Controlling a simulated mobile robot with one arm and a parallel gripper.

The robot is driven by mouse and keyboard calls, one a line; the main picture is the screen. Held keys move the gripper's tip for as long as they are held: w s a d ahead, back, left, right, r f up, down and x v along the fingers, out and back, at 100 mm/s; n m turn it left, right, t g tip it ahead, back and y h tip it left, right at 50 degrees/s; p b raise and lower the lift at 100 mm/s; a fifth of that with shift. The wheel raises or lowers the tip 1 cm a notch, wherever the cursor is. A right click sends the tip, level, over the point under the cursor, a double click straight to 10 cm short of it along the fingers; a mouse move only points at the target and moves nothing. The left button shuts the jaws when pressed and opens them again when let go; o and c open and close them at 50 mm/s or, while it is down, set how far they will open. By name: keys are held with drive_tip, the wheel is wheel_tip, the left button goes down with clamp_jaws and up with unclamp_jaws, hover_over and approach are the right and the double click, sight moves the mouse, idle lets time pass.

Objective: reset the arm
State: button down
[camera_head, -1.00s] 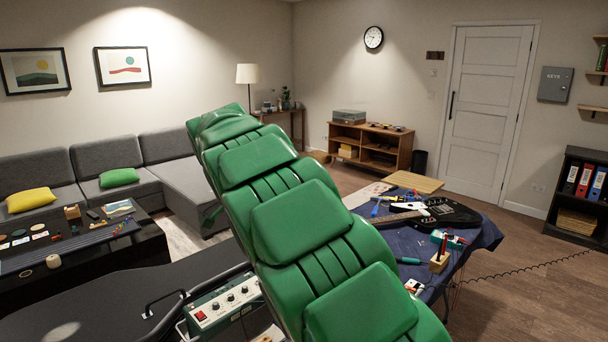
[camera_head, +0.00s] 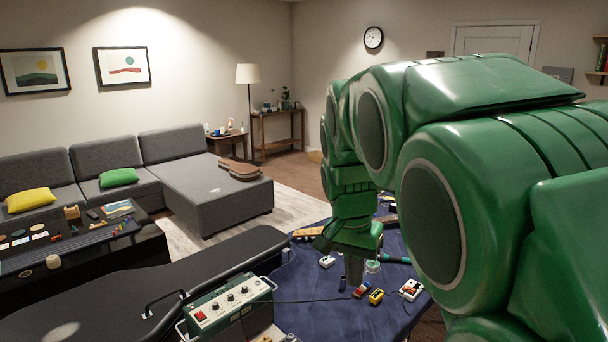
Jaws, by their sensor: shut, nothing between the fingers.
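My green arm fills the right half of the view, bent over with its wrist hanging down over the blue-covered table (camera_head: 310,300). My gripper (camera_head: 354,268) is at the lower end of the wrist, pointing down above the table. Its grey fingers show only small below the green housing; it is shut and holds nothing.
Small coloured pedals, a yellow one (camera_head: 376,297) and a white one (camera_head: 327,261), lie near my gripper. A green amplifier (camera_head: 228,305) and a black guitar case (camera_head: 120,300) stand at the front left.

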drive_tip(key=s+d+f+n, duration=0.1)
drive_tip(key=s+f+n, duration=0.1)
drive_tip(key=s, duration=0.7)
drive_tip(key=s+d+f+n+g, duration=0.1)
drive_tip(key=s+f, duration=0.3)
drive_tip(key=s, duration=0.5)
drive_tip(key=s+d+f+n+g+y, duration=0.1)
drive_tip(key=s+d+f+n, duration=0.2)
drive_tip(key=s, duration=0.6)
drive_tip(key=shift+s+d, duration=0.25)
drive_tip(key=shift+s, duration=0.1)
